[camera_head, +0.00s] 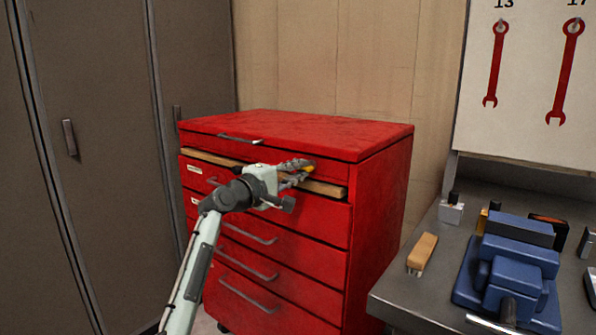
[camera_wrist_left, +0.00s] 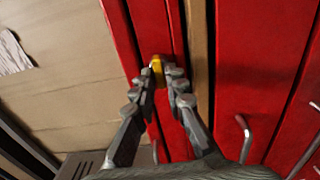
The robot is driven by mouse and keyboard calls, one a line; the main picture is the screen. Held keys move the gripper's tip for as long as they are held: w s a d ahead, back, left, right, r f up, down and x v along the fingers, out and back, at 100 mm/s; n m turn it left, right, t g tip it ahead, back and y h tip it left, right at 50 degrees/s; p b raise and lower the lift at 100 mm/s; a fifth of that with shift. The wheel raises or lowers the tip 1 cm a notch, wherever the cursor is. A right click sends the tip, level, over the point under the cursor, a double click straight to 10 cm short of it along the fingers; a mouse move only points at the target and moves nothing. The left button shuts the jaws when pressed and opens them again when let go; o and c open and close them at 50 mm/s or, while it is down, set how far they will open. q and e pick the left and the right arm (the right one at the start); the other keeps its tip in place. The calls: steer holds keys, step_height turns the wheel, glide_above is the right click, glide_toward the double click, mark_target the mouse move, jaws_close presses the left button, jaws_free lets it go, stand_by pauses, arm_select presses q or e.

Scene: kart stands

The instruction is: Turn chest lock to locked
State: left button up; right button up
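The red tool chest (camera_head: 380,190) stands against the wall in the head view. Its lock is a small yellow piece (camera_head: 308,168) at the right end of the top drawer front, also seen in the left wrist view (camera_wrist_left: 157,64). My left gripper (camera_head: 304,170) reaches it from the front. In the left wrist view the gripper's two fingertips (camera_wrist_left: 161,73) close in on both sides of the yellow piece and appear to pinch it. The fingers partly hide the lock, so its turn angle is unclear. My right gripper is not in view.
A wooden strip (camera_head: 331,189) juts out below the top drawer. Drawer handles (camera_head: 250,234) stick out below. Right of the chest is a grey workbench (camera_head: 398,297) with a blue vise (camera_head: 513,266) and a brush (camera_head: 423,251). Grey lockers (camera_head: 105,120) stand left.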

arm_select(q)
steer(key=shift+o, duration=1.3)
steer(key=v, duration=1.2)
steer(key=s+a+f+m+g+y, duration=0.1)
steer(key=s+a+f+g+y, duration=0.15)
steer(key=f, duration=0.95)
steer(key=s+a+f+m+g+y, duration=0.1)
steer(key=s+a+f+m+y, duration=0.15)
steer(key=f, duration=1.05)
steer(key=s+a+f+m+g+y, duration=0.1)
steer(key=s+a+f+g+y, duration=0.15)
steer(key=f, duration=0.95)
steer(key=s+a+f+m+g+y, duration=0.1)
steer(key=s+a+f, duration=0.3)
steer(key=s+f, duration=0.5)
steer(key=s+a+f+m+g+y, duration=0.2)
steer(key=s+f, duration=0.7)
steer(key=s, duration=0.5)
steer(key=s+a+f+m+g+y, duration=0.1)
steer(key=s+a+f+m+g, duration=0.2)
steer(key=s+f, duration=0.6)
steer(key=s+a+m, duration=0.2)
steer(key=s, duration=0.1)
steer(key=shift+a+f, duration=0.35)
steer(key=shift+f, duration=0.05)
steer(key=shift+m+y, duration=0.25)
